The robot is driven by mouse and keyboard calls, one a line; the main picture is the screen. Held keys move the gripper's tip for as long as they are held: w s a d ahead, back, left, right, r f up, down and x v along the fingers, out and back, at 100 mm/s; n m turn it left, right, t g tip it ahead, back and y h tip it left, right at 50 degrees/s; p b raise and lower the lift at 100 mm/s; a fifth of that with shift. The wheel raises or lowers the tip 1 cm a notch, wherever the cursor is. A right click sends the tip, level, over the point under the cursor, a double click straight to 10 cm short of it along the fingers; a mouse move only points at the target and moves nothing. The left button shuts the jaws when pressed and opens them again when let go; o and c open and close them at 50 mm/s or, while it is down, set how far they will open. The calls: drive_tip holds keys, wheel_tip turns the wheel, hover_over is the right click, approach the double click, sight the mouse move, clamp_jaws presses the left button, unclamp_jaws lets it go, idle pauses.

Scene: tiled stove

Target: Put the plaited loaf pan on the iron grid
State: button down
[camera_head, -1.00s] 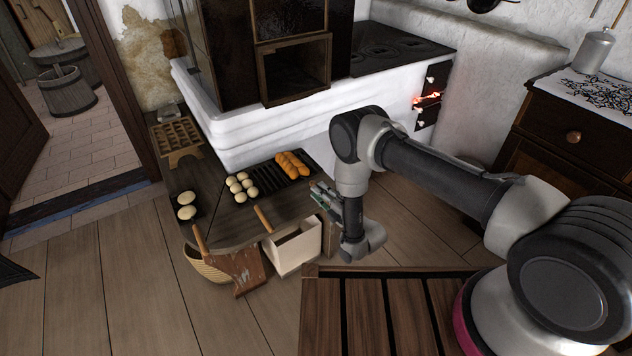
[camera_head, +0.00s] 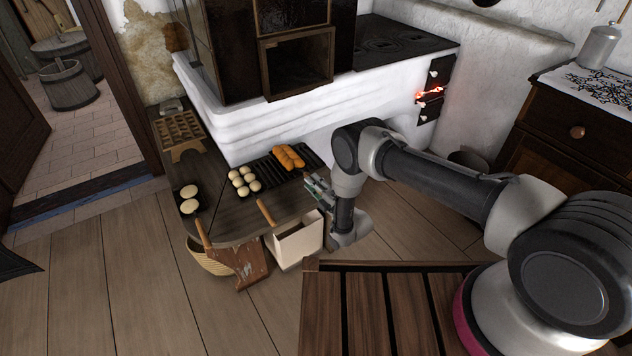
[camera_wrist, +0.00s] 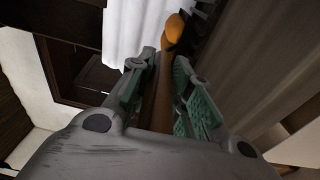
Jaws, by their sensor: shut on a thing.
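The plaited loaf pan shows as an orange-brown braided loaf (camera_head: 288,158) over the dark slatted iron grid (camera_head: 312,156) on the low bench before the stove. My gripper (camera_head: 317,187) is to the lower right of the loaf, low beside the bench's right end. In the wrist view, the fingers (camera_wrist: 160,85) close from both sides on a long brown piece that looks like the pan's handle (camera_wrist: 161,100). The orange loaf end (camera_wrist: 175,27) shows beyond them. The pan's underside is hidden, so I cannot tell whether it touches the grid.
A wooden grid-like form (camera_head: 180,130) stands at the bench's far left. A white box (camera_head: 298,241) and a basket (camera_head: 208,258) stand before the bench.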

drive_tip(key=shift+f, duration=0.6)
idle(0.7)
drive_tip(key=c, duration=1.2)
unclamp_jaws()
drive_tip(key=shift+c, duration=0.2)
drive_tip(key=v, duration=1.2)
drive_tip(key=shift+s, duration=0.1)
